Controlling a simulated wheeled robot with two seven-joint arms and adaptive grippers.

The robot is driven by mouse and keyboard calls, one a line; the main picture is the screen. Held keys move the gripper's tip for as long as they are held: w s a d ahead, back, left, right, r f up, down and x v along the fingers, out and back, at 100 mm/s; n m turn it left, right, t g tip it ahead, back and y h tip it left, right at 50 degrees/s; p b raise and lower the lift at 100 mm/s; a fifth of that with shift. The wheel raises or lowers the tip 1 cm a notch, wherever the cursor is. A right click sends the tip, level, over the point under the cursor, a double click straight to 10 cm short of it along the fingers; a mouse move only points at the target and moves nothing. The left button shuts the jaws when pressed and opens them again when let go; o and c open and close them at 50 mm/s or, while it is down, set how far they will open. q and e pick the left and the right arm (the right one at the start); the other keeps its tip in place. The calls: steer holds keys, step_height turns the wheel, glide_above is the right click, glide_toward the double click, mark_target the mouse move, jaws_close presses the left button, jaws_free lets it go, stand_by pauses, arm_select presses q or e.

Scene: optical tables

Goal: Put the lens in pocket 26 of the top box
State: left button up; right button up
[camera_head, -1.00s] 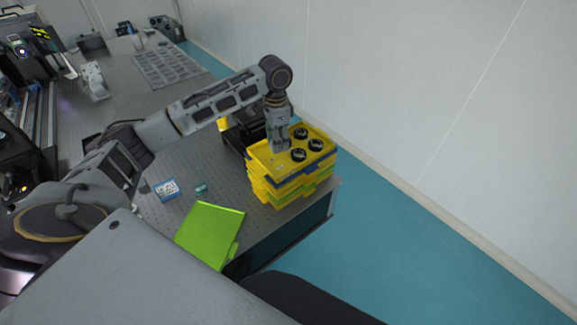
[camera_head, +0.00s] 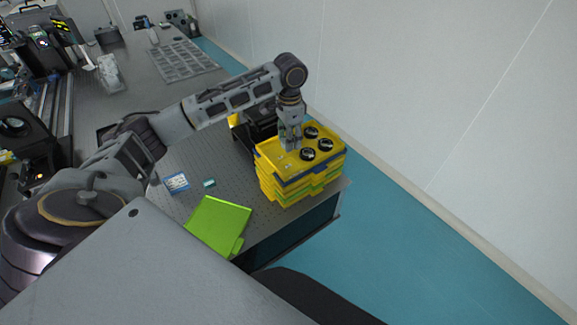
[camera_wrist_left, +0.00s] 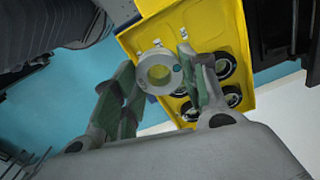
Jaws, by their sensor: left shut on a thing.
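My left gripper (camera_head: 290,147) is over the top box (camera_head: 270,151), a shallow yellow tray on top of a stack near the table's end. In the left wrist view my left gripper (camera_wrist_left: 160,80) is shut on the lens (camera_wrist_left: 146,84), a pale grey ring mount with a clear centre. The yellow box floor (camera_wrist_left: 213,25) lies beyond the lens. Several dark round lenses (camera_wrist_left: 233,95) sit in the box beside it. The gap between the held lens and the box is hard to judge, and pocket numbers cannot be read. My right gripper is out of view.
A green panel (camera_head: 217,226) lies by the table's near edge. A small blue-and-white card (camera_head: 176,182) and a teal piece (camera_head: 209,183) lie on the perforated table (camera_head: 190,155). A black object (camera_head: 254,130) stands behind the stack. A wall rises at right.

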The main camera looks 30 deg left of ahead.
arm_select(q)
steer(key=shift+f, duration=0.1)
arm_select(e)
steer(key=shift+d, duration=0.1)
arm_select(q)
glide_above(289, 165)
step_height(289, 165, down, 4)
steer(key=shift+d+f+p, duration=0.1)
steer(key=shift+f+p, duration=0.05)
steer(key=shift+p, duration=0.25)
steer(key=shift+f, duration=0.25)
steer(key=shift+f+p, duration=0.45)
steer(key=shift+f, duration=2.05)
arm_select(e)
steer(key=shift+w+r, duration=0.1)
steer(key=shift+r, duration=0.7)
arm_select(q)
steer(key=shift+f, duration=0.1)
steer(key=o, duration=0.7)
steer(key=shift+o, duration=0.2)
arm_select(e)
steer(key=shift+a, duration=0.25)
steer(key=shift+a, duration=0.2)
